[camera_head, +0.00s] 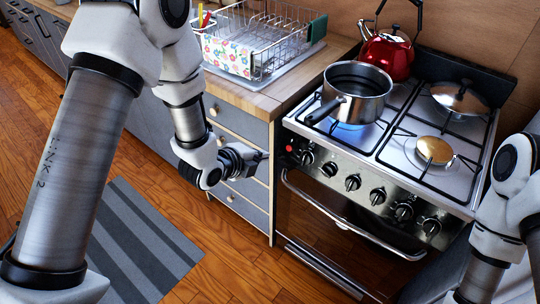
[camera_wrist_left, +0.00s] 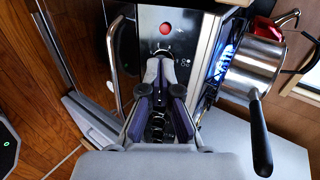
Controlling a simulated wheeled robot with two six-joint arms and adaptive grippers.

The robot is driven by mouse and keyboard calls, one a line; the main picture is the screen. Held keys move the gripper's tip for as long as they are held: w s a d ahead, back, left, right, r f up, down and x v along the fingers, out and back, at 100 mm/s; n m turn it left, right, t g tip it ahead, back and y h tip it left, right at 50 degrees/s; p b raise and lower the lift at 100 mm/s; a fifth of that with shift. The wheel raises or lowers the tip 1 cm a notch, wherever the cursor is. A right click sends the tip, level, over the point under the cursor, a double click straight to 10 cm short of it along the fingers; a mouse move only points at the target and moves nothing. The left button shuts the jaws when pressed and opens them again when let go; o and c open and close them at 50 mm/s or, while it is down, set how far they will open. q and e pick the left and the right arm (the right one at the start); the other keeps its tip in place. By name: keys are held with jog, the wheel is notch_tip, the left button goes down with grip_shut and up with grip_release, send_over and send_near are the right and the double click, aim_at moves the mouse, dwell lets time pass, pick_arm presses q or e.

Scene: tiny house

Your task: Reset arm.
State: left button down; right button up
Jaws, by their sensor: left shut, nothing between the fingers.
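My left arm comes in from the left in the head view. Its gripper (camera_head: 260,156) is shut and empty, in front of the drawers and left of the stove's control panel. In the left wrist view the fingers (camera_wrist_left: 160,72) are closed together and point at the stove front, below a red button (camera_wrist_left: 166,28) and a knob. I cannot tell from this view whether they touch the knob. My right arm shows at the right edge of the head view, but its gripper is out of frame.
The gas stove (camera_head: 342,148) carries a steel saucepan (camera_head: 362,88) over a blue flame (camera_head: 350,126), and a red kettle (camera_head: 388,54). A dish rack (camera_head: 262,45) stands on the wooden counter (camera_head: 262,102). Drawers (camera_head: 238,125) lie below. A striped rug (camera_head: 130,245) lies on the open wooden floor.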

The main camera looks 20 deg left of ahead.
pick_arm(q)
jog(key=shift+s+a+r, duration=0.15)
jog(key=shift+s+r, duration=0.1)
jog(key=shift+s, duration=0.15)
jog(key=s+a+f+n+g+y, duration=0.25)
jog(key=s+f+n+g, duration=0.4)
jog(key=s+f, duration=1.2)
jog(key=s+a+f+n+g, duration=0.1)
jog(key=s+n+g, duration=0.1)
jog(key=s+n, duration=0.3)
jog(key=s+a+f+n+g+y, duration=0.1)
jog(key=s+a+n+g, duration=0.1)
jog(key=s+n, duration=0.4)
jog(key=n+p, duration=0.1)
jog(key=n, duration=0.4)
jog(key=shift+f, duration=0.25)
